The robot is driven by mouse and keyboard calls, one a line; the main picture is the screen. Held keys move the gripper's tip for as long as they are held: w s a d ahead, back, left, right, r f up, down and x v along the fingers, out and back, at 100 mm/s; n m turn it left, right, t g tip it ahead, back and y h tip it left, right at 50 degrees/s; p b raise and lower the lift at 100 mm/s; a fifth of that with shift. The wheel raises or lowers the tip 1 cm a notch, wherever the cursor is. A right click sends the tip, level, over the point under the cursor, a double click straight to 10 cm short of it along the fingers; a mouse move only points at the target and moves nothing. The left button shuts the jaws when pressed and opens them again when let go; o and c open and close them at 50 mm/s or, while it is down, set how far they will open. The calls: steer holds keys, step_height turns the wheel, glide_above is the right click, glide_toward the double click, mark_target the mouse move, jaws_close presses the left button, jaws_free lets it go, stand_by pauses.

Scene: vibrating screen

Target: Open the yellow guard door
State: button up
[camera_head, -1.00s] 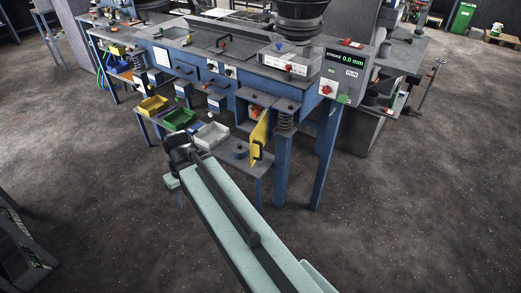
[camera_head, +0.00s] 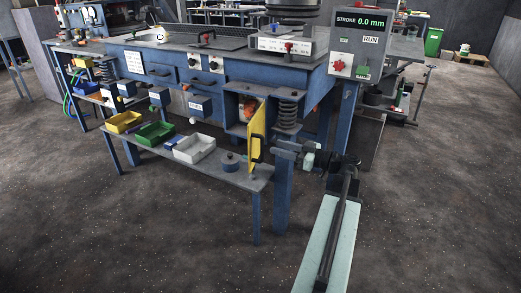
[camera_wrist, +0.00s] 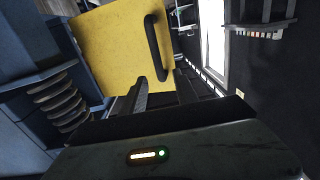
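The yellow guard door (camera_head: 256,125) stands swung out from the open compartment under the machine's front, and I see it at a steep angle in the head view. It fills the upper middle of the wrist view (camera_wrist: 105,45). Its black handle (camera_wrist: 152,45) is a vertical bar on the door face, also visible in the head view (camera_head: 260,149). My gripper (camera_head: 276,147) is just right of the handle. In the wrist view my gripper (camera_wrist: 160,88) has its two dark fingers apart, with the handle's lower end showing between and beyond them. No grasp shows.
A coil spring (camera_head: 288,113) stands right of the door, also at left in the wrist view (camera_wrist: 60,103). A lower shelf (camera_head: 238,178) holds yellow, green and white bins. A blue table leg (camera_head: 283,195) stands below. Open floor lies in front.

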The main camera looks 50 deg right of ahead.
glide_above(262, 158)
steer(key=shift+w+d, duration=0.3)
jaws_close()
stand_by(1.4)
